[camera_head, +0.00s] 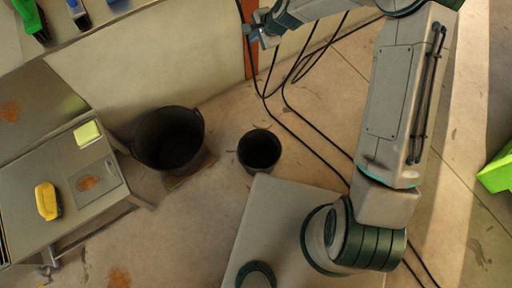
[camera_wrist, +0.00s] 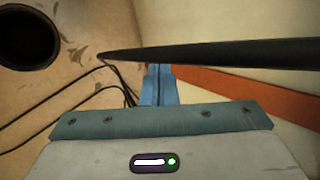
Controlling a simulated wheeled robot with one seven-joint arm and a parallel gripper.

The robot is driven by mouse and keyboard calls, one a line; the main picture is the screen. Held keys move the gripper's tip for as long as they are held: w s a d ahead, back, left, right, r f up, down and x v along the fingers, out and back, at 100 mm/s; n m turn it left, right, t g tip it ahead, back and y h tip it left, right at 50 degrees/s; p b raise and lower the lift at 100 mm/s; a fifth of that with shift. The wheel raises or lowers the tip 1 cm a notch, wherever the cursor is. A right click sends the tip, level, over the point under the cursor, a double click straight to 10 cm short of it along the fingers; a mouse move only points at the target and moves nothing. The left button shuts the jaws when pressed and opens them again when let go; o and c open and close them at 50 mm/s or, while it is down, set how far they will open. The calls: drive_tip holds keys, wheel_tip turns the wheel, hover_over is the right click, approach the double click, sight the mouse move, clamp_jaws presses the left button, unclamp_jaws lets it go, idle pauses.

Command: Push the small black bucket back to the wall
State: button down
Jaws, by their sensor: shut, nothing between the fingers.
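The small black bucket (camera_head: 259,150) stands upright on the tan floor in the head view, close to the right of a larger black bucket (camera_head: 168,139). A stretch of floor lies between the small bucket and the pale wall (camera_head: 150,60). My gripper (camera_head: 262,37) is in front of the wall near the orange strip, above and apart from the small bucket. In the wrist view my gripper's blue fingers (camera_wrist: 158,84) are together with nothing between them. A black round bucket opening (camera_wrist: 28,36) shows at the upper left there; I cannot tell for certain which bucket it is.
Black cables (camera_head: 300,112) hang by the wall and run across the floor right of the small bucket. A dark bar (camera_wrist: 220,53) crosses the wrist view close to the fingers. A metal table (camera_head: 60,205) with a yellow object stands left. A green object (camera_head: 496,170) is far right.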

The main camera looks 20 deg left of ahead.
drive_tip(key=w+a+f+m+y+b, duration=0.15)
drive_tip(key=a+f+m+b, duration=0.45)
drive_tip(key=f, duration=0.7)
drive_tip(key=m+t+h+b, duration=0.1)
drive_tip(key=m+t+b, duration=0.1)
drive_tip(key=m+b, duration=0.8)
hover_over(253, 143)
drive_tip(key=s+d+p, duration=0.3)
wheel_tip(253, 143, down, 31)
drive_tip(key=m, duration=0.2)
drive_tip(key=f+b, duration=0.2)
drive_tip(key=f, duration=0.3)
drive_tip(key=f+b, duration=0.2)
drive_tip(key=f, duration=0.2)
drive_tip(key=f+b, duration=0.3)
drive_tip(key=f, duration=0.2)
drive_tip(key=shift+w+f, duration=0.3)
drive_tip(key=shift+f, duration=0.05)
drive_tip(key=shift+w+a+r, duration=0.25)
drive_tip(key=shift+w+a, duration=0.05)
drive_tip(key=shift+a, duration=0.1)
